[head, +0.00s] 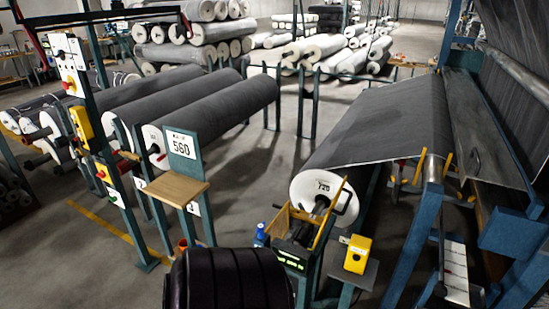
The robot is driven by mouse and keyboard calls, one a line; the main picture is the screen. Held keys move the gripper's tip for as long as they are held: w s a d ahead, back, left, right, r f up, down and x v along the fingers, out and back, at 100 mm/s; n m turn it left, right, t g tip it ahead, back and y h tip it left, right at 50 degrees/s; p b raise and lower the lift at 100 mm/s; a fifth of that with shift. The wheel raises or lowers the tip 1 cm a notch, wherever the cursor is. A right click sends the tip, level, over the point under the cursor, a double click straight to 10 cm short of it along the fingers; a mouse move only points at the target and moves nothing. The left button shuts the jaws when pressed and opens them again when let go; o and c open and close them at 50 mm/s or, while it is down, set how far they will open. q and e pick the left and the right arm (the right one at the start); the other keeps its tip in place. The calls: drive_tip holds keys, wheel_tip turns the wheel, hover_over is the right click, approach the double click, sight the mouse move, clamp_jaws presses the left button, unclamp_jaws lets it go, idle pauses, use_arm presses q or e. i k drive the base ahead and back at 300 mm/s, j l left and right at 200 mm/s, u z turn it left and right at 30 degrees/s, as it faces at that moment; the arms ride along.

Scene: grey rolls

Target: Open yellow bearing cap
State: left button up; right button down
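A roll marked 720 (322,185) has a white end face and lies with dark grey fabric running up from it to the machine on the right. At its shaft end is a yellow bearing holder (283,219) with a dark mechanism (296,236) inside. A slanted yellow bar (328,214) rises at the holder's right side, across the lower part of the roll's end. I cannot tell which yellow part is the cap, or whether it is open or shut. Neither of my grippers shows in this view.
A yellow box (357,254) stands on a small shelf right of the holder. A blue bottle (260,232) stands left of it. A post with a 560 sign (181,144) and wooden shelf (176,188) stands left. Open floor (245,190) lies between.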

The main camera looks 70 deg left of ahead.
sight(315, 218)
drive_tip(key=k+j, duration=0.15)
drive_tip(key=j, duration=0.25)
drive_tip(key=k+j+z, duration=0.1)
drive_tip(key=j, duration=0.3)
drive_tip(key=k+j, duration=0.2)
drive_tip(key=j, duration=0.2)
drive_tip(key=k+j+z, duration=0.1)
drive_tip(key=j, duration=0.3)
drive_tip(key=k+j, duration=0.2)
drive_tip(key=j, duration=0.2)
drive_tip(key=k+j+z, duration=0.1)
drive_tip(key=j, duration=0.25)
drive_tip(key=k+j, duration=0.25)
drive_tip(key=j, duration=0.15)
